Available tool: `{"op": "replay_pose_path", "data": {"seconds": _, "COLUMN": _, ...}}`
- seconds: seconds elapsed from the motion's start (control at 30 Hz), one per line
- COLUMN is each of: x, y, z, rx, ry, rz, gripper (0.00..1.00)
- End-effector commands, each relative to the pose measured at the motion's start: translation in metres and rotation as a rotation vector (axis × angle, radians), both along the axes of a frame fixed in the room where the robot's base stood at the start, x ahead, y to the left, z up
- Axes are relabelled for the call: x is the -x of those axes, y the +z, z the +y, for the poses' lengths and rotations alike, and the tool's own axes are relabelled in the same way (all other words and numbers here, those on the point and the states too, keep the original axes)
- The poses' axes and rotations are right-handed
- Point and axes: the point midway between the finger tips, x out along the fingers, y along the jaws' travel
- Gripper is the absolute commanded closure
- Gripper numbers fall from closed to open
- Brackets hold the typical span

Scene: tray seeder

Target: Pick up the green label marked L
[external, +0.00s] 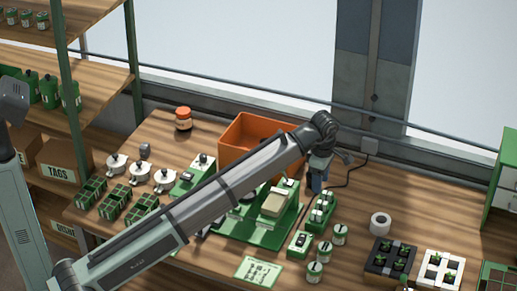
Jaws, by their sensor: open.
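I cannot make out a letter L on anything, so I cannot tell which thing is the green label. Several small green-and-white pieces stand right of the green machine (238,232): a green rack (318,222), a small green box (299,245) and round canisters (340,236). A pale green card (258,270) with printed marks lies at the table's front. My gripper (316,190) points down above the table, just behind the green rack. It is open, and I see nothing held in it. My arm hides part of the green machine.
An orange bin (232,141) stands behind my arm. An orange-lidded jar (183,119), white-topped pots (139,173) and green seed trays (115,199) are at the left. At the right are a white roll (380,224), a black tray (376,266) and a white tray (428,273).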

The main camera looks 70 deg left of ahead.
Motion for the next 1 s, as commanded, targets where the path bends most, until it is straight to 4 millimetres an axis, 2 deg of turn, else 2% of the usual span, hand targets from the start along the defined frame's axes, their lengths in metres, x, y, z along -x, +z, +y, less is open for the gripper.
{"op": "replay_pose_path", "data": {"seconds": 0.27, "x": 0.0, "y": -0.012, "z": 0.0, "rx": 0.0, "ry": 0.045, "rz": 0.0, "gripper": 0.49}}
{"op": "replay_pose_path", "data": {"seconds": 0.7, "x": 0.001, "y": -0.08, "z": 0.0, "rx": -0.001, "ry": 0.043, "rz": 0.001, "gripper": 0.49}}
{"op": "replay_pose_path", "data": {"seconds": 1.0, "x": 0.001, "y": -0.096, "z": -0.001, "rx": -0.001, "ry": 0.043, "rz": -0.001, "gripper": 0.49}}
